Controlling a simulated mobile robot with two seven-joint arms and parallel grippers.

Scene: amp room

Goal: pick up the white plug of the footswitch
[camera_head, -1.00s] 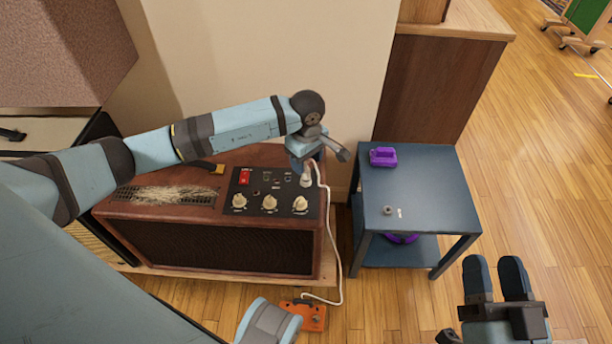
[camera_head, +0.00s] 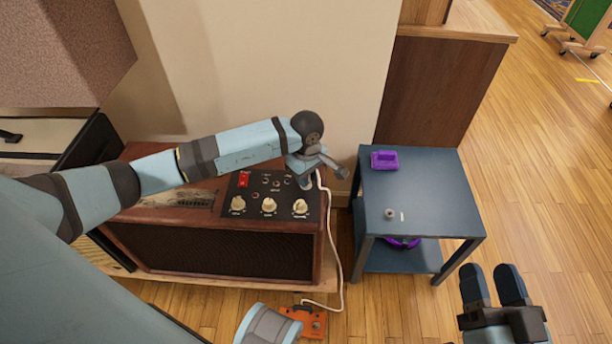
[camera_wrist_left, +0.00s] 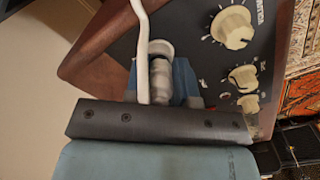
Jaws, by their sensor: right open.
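The white plug (camera_wrist_left: 160,70) of the footswitch stands at the right end of the amp's control panel, seen in the left wrist view. Its white cord (camera_head: 340,250) runs down beside the amp to the orange footswitch (camera_head: 310,322) on the floor. My left gripper (camera_head: 305,182) is over that end of the panel and hides the plug in the head view. In the left wrist view its blue fingers (camera_wrist_left: 158,82) lie on both sides of the plug; whether they press on it I cannot tell. My right gripper (camera_head: 493,288) is open and empty at the lower right.
The brown amp (camera_head: 215,250) has a black panel with a red switch (camera_head: 243,180) and cream knobs (camera_head: 269,205). A dark side table (camera_head: 430,195) to its right holds a purple object (camera_head: 384,160) and a small grey piece (camera_head: 390,214). Wooden floor is open at the right.

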